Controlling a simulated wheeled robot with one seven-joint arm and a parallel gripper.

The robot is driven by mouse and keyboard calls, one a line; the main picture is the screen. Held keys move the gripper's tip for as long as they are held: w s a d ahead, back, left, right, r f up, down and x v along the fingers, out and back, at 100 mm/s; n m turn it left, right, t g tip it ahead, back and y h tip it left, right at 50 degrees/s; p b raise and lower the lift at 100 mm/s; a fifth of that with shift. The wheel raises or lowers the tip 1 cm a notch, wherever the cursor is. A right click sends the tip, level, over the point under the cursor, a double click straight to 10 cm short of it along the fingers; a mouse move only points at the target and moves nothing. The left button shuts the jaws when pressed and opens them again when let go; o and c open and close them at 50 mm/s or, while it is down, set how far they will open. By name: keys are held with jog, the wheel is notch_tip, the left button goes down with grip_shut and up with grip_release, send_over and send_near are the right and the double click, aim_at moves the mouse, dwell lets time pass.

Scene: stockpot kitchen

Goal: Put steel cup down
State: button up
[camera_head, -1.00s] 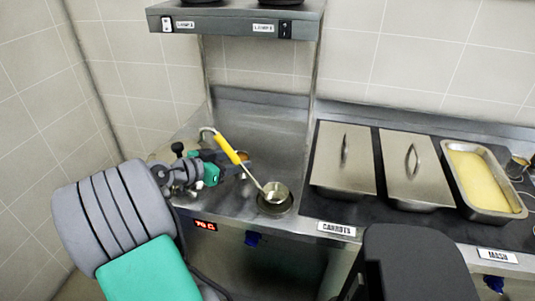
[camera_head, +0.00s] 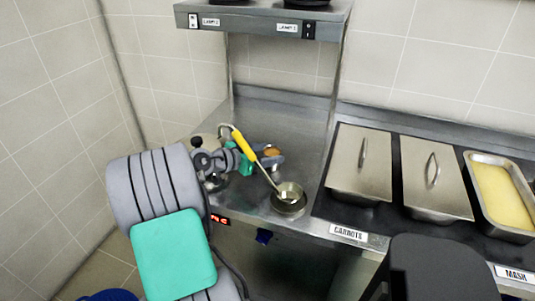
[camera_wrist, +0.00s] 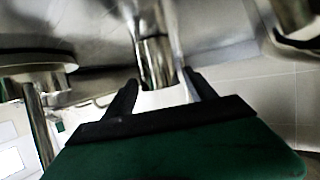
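My gripper (camera_head: 268,160) is low over the steel counter at the left, behind the yellow-handled ladle. In the wrist view its two dark fingers (camera_wrist: 161,80) stand apart, with a shiny upright steel surface (camera_wrist: 156,50) between and beyond their tips. I cannot tell whether the fingers touch it. No steel cup shows clearly as such in the head view. A small orange-brown spot (camera_head: 272,151) shows at the fingertips; I cannot tell what it is. The ladle (camera_head: 243,145) leans with its steel bowl (camera_head: 290,191) over a round well in the counter (camera_head: 289,207).
Two lidded steel pans (camera_head: 360,165) (camera_head: 434,180) and an open pan of yellow mash (camera_head: 502,195) stand to the right on a dark surface. A steel shelf (camera_head: 265,17) hangs above the counter. Bare counter (camera_head: 300,130) lies behind the gripper.

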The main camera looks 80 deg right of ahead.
jog(key=shift+o, duration=0.8)
jog(key=shift+r+p, duration=0.3)
jog(key=b+v, duration=0.1)
jog(key=v, duration=1.1)
jog(key=shift+f, duration=0.15)
